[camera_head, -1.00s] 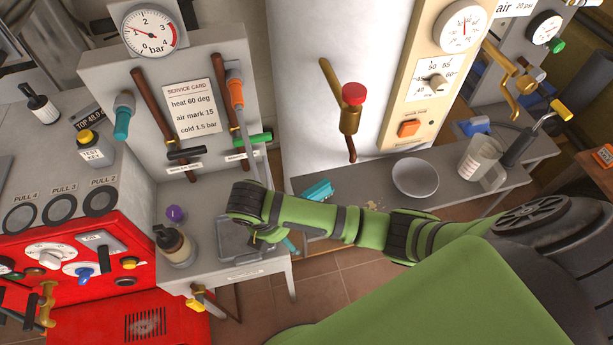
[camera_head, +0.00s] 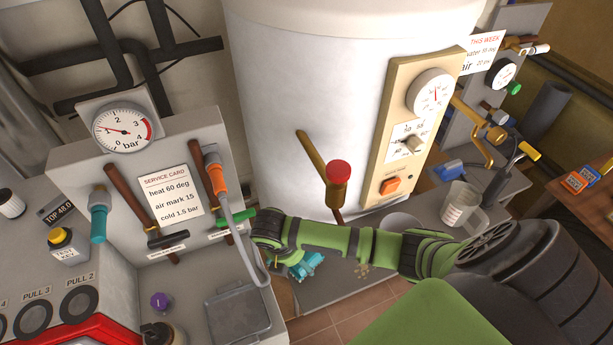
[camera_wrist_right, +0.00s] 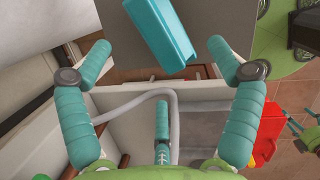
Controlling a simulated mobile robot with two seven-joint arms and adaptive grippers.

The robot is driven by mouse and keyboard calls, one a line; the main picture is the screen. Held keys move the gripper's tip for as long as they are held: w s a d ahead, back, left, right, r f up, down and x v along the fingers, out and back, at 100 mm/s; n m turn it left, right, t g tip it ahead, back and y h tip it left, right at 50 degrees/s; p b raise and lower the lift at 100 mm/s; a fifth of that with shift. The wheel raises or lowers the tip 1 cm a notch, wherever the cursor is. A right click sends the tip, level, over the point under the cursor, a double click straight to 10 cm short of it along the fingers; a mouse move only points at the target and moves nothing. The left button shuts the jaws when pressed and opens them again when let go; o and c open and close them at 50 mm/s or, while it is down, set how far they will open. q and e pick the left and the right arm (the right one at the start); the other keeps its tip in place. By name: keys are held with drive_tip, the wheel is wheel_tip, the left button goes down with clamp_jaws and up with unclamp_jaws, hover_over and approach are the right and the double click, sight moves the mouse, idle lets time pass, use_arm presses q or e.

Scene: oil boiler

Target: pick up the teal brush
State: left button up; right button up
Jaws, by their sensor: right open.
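The teal brush (camera_wrist_right: 162,32) shows in the right wrist view as a teal block, tilted, at the top of the picture. It lies over the grey shelf, beyond and between the spread fingertips of my right gripper (camera_wrist_right: 158,50). That gripper is open with teal padded fingers, and nothing is between them that I can see held. In the head view the brush (camera_head: 311,265) is a small teal shape on the low shelf, just beside my right gripper (camera_head: 283,262), partly hidden by my green arm. Whether a finger touches it I cannot tell. My left gripper is not in view.
The low grey shelf (camera_head: 335,290) also bears a bowl (camera_head: 400,222), partly hidden, crumbs (camera_head: 362,270) and a clear jug (camera_head: 459,205). A grey hose (camera_head: 240,235) hangs close to my right gripper. A brass valve with a red knob (camera_head: 338,172) stands behind my arm.

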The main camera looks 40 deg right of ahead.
drive_tip(key=shift+d+r+p, duration=0.1)
drive_tip(key=shift+d+p, duration=0.2)
drive_tip(key=shift+d, duration=0.5)
drive_tip(key=x, duration=0.4)
drive_tip(key=shift+a, duration=0.1)
drive_tip(key=shift+f, duration=0.65)
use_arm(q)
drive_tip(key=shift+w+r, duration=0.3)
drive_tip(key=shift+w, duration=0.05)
use_arm(e)
drive_tip(key=c, duration=1.3)
